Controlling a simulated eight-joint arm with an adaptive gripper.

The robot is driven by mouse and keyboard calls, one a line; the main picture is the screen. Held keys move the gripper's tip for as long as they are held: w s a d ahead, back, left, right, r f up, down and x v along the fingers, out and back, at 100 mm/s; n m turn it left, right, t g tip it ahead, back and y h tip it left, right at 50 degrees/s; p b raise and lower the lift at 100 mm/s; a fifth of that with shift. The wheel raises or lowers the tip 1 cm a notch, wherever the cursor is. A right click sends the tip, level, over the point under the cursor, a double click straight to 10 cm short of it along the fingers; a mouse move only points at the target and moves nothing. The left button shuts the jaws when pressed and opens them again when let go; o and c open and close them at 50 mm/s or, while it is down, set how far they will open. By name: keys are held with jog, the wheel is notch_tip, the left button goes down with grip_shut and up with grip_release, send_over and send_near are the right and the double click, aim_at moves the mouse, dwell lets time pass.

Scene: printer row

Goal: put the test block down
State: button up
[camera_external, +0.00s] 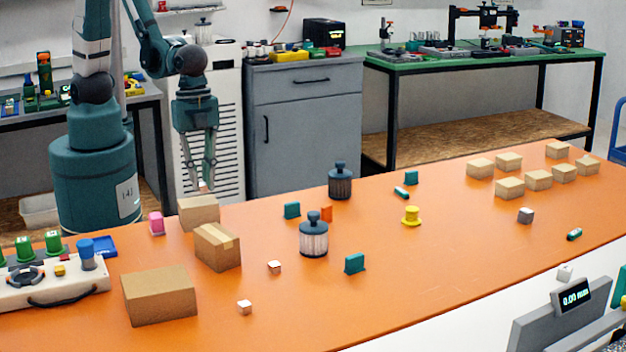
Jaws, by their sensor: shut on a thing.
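My gripper (206,182) hangs fingers down above the back left part of the orange table (440,270), over the cardboard boxes. Its fingers are shut on a small pale block (203,185), probably the test block, of which little shows between the fingertips. The held block appears to be above a cardboard box (199,212); the gap is hard to judge. Two similar small pale cubes, one (274,267) and another (244,307), lie on the table toward the front.
More boxes stand close by: one (217,247) and a larger one (159,295). A pink block (156,223), a dark-lidded jar (313,237) and teal blocks (355,263) are around. Several small cartons (510,188) stand far right. The front centre-right is clear.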

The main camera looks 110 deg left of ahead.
aim_at(202, 184)
jog(key=shift+f, duration=1.45)
jog(key=shift+f+b, duration=0.15)
jog(key=shift+b, duration=0.25)
jog(key=o, duration=0.8)
jog(key=shift+c, duration=0.2)
jog(key=shift+r, duration=0.2)
notch_tip(202, 184, up, 12)
jog(key=s+a+p, duration=0.1)
jog(key=p, duration=0.1)
jog(key=shift+p, duration=0.3)
